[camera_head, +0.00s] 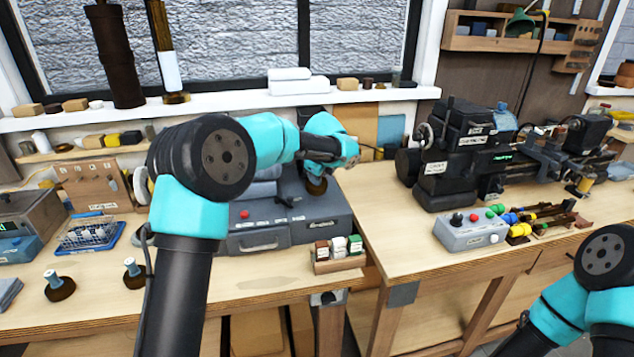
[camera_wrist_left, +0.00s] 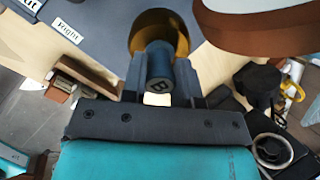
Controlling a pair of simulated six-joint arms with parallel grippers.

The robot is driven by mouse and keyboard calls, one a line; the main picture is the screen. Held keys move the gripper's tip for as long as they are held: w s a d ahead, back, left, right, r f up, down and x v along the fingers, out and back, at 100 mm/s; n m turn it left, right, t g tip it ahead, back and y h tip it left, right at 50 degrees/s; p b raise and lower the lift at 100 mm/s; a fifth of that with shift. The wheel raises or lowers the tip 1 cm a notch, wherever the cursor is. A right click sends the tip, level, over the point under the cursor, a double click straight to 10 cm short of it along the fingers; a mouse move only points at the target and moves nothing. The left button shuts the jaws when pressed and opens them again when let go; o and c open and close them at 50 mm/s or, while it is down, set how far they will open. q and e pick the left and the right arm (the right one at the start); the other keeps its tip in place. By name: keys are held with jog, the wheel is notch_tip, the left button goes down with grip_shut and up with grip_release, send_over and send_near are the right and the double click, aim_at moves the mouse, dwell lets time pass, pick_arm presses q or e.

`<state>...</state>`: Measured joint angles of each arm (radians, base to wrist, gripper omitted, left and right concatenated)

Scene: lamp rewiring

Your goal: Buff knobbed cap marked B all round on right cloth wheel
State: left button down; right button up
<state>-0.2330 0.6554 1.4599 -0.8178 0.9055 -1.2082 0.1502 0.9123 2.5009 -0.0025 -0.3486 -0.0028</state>
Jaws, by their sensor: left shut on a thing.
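My left gripper (camera_wrist_left: 158,92) is shut on the knob of the cap marked B (camera_wrist_left: 158,68). The knob is dark blue-grey with the B facing the wrist camera, and the brass-coloured flared cap body (camera_wrist_left: 150,24) points away. A large round brown-and-pale wheel (camera_wrist_left: 265,30) is close to the cap's right in the wrist view; I cannot tell whether they touch. A "Right" label (camera_wrist_left: 67,35) shows on the grey machine. In the head view my left gripper (camera_head: 322,168) is over the right side of the grey buffing machine (camera_head: 285,225). My right gripper is out of view.
Two similar knobbed pieces (camera_head: 58,284) (camera_head: 133,272) stand at the left front of the bench. A wooden rack of coloured blocks (camera_head: 338,252) sits before the machine. A wire basket (camera_head: 90,236) stands left. A lathe (camera_head: 480,150) and a control box (camera_head: 470,230) occupy the right bench.

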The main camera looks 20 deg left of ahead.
pick_arm(q)
jog(key=shift+s+d+f, duration=0.2)
jog(key=shift+s, duration=0.2)
